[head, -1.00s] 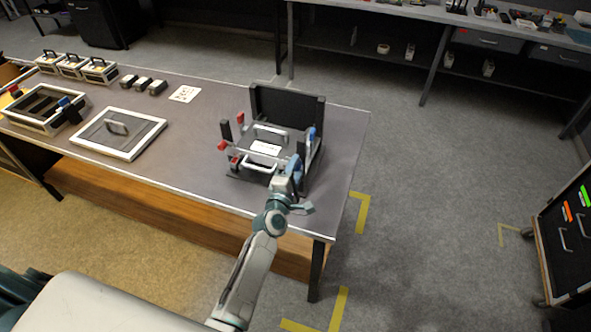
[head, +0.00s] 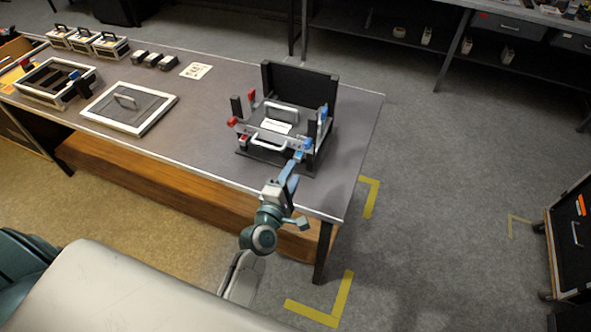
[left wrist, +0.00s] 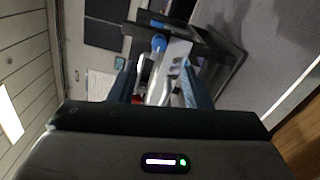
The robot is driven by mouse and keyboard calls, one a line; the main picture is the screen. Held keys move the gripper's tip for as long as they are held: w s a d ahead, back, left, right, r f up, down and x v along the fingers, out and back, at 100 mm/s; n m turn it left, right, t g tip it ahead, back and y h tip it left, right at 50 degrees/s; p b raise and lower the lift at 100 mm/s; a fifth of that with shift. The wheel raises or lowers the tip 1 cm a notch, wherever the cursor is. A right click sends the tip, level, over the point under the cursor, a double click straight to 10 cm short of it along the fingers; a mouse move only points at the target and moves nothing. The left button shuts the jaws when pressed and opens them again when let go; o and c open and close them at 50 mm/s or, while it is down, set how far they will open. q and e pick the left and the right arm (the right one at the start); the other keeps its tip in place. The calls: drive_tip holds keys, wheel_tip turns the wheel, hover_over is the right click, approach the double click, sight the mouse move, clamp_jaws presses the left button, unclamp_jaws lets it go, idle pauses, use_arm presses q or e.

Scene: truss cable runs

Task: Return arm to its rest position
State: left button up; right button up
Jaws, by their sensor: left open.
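My left arm reaches up from the bottom middle of the head view. Its gripper (head: 290,176) is at the front edge of the table (head: 215,128), just in front of the black fixture (head: 298,84). In the left wrist view the two fingers (left wrist: 158,88) are apart with nothing clearly held between them. The fixture stands with its lid upright and has red and blue clamp handles; a light grey part with a white label (head: 276,127) sits in it. Whether the fingertips touch the fixture's blue handle is hard to tell. My right gripper is not in view.
A framed panel with a handle (head: 129,107), a tray (head: 52,82), small handled boxes (head: 84,41) and several dark blocks (head: 154,60) are on the table's left. A dark cabinet (head: 572,235) stands at right. Open floor with yellow corner marks lies right of the table.

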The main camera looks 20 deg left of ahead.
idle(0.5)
use_arm(q)
drive_tip(key=s+a+f+m+g, duration=0.1)
drive_tip(key=s+f+m+g, duration=0.25)
drive_tip(key=f, duration=0.85)
drive_tip(key=s+f+m+g+b, duration=0.1)
drive_tip(key=s+f+m+g, duration=0.3)
drive_tip(key=f, duration=0.8)
drive_tip(key=s+a+f+m+g, duration=0.1)
drive_tip(key=s+f+m, duration=0.35)
drive_tip(key=f, duration=0.75)
drive_tip(key=s+a+f+m+g, duration=0.2)
drive_tip(key=s+f, duration=0.4)
drive_tip(key=s, duration=0.5)
drive_tip(key=s+a+f+m+g+y+b, duration=0.1)
drive_tip(key=s+a+f+m+g, duration=0.2)
drive_tip(key=s+f, duration=0.4)
drive_tip(key=s+a+f+m+g, duration=0.3)
drive_tip(key=s+a+f, duration=0.2)
drive_tip(key=s, duration=1.1)
wheel_tip(320, 180, down, 2)
drive_tip(key=shift+f+b, duration=0.1)
drive_tip(key=shift+b, duration=0.2)
